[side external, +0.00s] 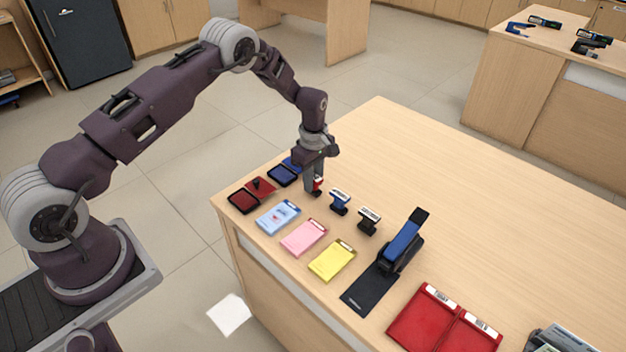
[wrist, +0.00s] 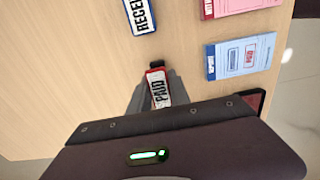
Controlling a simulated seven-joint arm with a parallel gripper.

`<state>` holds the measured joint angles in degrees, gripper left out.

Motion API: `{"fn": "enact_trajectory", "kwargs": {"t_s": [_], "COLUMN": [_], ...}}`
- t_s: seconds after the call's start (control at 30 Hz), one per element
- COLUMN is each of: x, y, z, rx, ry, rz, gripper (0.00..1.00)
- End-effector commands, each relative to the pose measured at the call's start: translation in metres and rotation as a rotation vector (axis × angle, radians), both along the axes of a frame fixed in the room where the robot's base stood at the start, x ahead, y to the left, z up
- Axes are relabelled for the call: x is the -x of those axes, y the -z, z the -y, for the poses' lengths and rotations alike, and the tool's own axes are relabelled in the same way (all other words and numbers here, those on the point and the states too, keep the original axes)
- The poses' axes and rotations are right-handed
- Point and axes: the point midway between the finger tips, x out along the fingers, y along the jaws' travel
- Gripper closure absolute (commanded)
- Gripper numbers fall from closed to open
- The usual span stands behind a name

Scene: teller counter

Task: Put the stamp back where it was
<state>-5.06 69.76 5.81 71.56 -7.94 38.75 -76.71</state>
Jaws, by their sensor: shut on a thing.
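The stamp in my gripper has a red and white top reading PAID (wrist: 157,88); its red and white top also shows in the side view (side external: 319,184). My gripper (side external: 315,188) points down and is shut on this stamp, with a finger on each side of it in the wrist view. The stamp is upright, at or just above the counter, and in line with a blue stamp (side external: 340,201) and a black stamp (side external: 369,219). Whether its base touches the counter is hard to tell. The blue stamp's label (wrist: 140,15) shows just beyond in the wrist view.
A red ink pad (side external: 243,201) and a blue ink pad (side external: 283,176) lie open to the left. Blue (side external: 278,217), pink (side external: 303,237) and yellow (side external: 332,260) slip pads lie in front. A stapler (side external: 403,243) and red trays (side external: 424,317) are further right. The counter (side external: 440,190) behind is clear.

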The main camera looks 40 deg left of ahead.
Motion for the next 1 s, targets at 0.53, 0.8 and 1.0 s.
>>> {"fn": "enact_trajectory", "kwargs": {"t_s": [0.53,0.8,1.0], "x": [0.0,-0.001,0.0], "y": [0.002,-0.044,-0.095], "z": [0.0,0.0,0.001], "rx": [0.0,-0.001,-0.001], "ry": [0.0,-0.001,0.0], "rz": [0.0,0.005,0.003], "gripper": [0.55,0.55,0.55]}}
